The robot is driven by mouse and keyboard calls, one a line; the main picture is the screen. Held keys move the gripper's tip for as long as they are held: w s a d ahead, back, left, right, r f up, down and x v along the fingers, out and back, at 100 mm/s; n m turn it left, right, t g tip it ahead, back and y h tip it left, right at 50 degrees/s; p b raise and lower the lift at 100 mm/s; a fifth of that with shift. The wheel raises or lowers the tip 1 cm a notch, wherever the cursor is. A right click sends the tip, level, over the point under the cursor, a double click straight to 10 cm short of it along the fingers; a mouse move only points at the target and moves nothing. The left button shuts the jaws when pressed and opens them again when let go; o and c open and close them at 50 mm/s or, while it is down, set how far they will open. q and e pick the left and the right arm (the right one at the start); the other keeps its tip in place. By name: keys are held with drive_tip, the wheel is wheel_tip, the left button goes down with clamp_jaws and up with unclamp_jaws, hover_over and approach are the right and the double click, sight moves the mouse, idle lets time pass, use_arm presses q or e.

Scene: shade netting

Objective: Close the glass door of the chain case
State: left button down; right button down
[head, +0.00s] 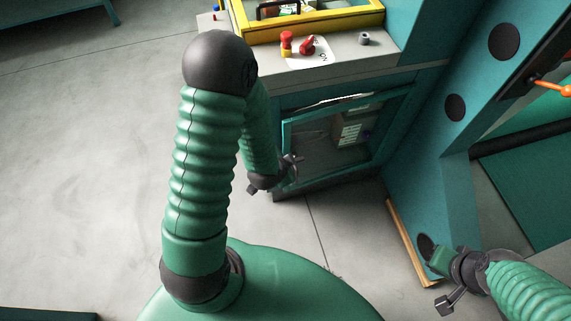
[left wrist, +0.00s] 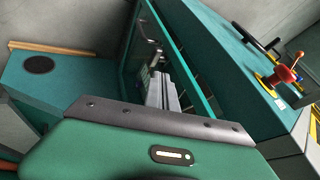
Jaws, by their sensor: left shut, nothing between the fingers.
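The chain case is the low compartment under the grey counter, with a teal-framed glass door (head: 374,124). A dark gap shows along the door's frame (left wrist: 181,47) in the left wrist view, so the door looks slightly ajar. Boxes with white labels show through the glass.
The counter (head: 350,62) above the case carries a red switch (head: 308,45), a red knob (head: 287,43) and a yellow-framed box (head: 310,22). A teal panel with dark discs (head: 455,107) stands to the right. A wooden strip (head: 408,245) lies at its base. Grey floor at left is clear.

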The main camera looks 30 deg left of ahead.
use_arm(q)
drive_tip(key=w+a+f, duration=0.1)
drive_tip(key=w+f, duration=0.1)
drive_tip(key=w+a+f, duration=0.3)
drive_tip(key=w+f, duration=0.1)
drive_tip(key=w, duration=0.1)
drive_tip(key=shift+a+f, duration=0.15)
